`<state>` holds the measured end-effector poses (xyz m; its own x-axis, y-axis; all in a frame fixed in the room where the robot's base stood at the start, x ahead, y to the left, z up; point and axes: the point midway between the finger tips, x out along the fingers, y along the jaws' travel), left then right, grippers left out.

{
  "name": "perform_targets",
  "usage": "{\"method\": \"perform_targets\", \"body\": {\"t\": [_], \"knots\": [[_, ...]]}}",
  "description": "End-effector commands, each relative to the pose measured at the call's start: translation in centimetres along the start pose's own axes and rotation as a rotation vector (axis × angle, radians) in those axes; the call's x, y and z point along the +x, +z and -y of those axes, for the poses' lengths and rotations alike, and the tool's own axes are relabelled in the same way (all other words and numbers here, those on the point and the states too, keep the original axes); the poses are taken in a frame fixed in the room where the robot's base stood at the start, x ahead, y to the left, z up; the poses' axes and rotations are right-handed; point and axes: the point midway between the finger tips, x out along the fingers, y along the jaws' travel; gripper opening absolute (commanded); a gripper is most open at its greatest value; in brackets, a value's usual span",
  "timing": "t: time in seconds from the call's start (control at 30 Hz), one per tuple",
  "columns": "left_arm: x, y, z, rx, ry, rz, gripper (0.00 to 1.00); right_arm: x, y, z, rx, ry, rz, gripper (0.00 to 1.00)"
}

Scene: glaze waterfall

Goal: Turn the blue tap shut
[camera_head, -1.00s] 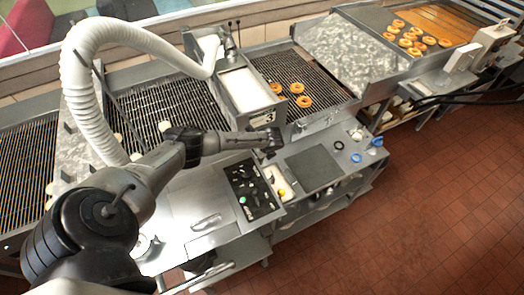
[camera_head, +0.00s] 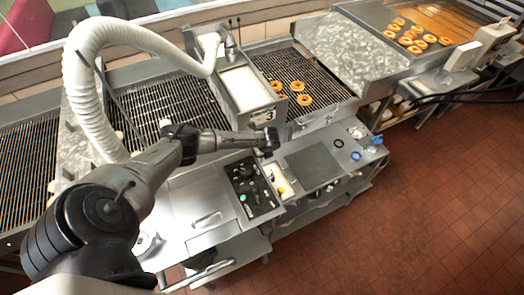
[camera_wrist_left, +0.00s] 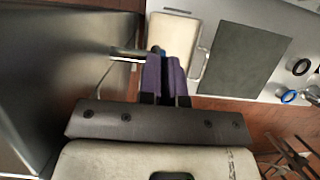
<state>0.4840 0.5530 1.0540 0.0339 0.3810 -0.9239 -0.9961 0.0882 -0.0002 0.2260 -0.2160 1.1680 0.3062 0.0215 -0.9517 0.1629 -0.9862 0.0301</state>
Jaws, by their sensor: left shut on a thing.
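My left gripper (camera_head: 268,150) is at the front side of the metal glaze tank (camera_head: 246,92) marked 3. In the left wrist view its two purple fingers (camera_wrist_left: 166,72) are close together, shut on the blue tap (camera_wrist_left: 156,49). Only a small blue bit of the tap shows at the fingertips; the fingers hide the rest. A short metal pipe (camera_wrist_left: 128,52) runs from the left to the tap. In the head view my gripper hides the tap. My right gripper is in neither view.
A black control panel (camera_head: 249,188) lies just below the gripper. Doughnuts (camera_head: 304,100) sit on the wire conveyor (camera_head: 325,88) beyond. Red tiled floor is free at lower right.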

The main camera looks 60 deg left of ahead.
Motion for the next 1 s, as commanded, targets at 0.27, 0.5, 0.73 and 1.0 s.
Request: {"method": "perform_targets", "body": {"t": [0.27, 0.5, 0.73, 1.0], "knots": [[-0.1, 0.0, 0.0, 0.001, 0.0, 0.0, 0.28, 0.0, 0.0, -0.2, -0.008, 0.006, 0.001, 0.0], [0.0, 0.0, 0.0, 0.0, 0.0, 0.0, 0.31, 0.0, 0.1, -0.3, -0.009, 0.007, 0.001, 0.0], [-1.5, 0.0, 0.1, 0.0, -0.002, -0.001, 0.31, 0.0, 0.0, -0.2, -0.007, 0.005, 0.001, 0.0], [-6.3, 0.0, 0.1, 0.001, -0.004, 0.0, 0.31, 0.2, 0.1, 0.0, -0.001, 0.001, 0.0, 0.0]]}}
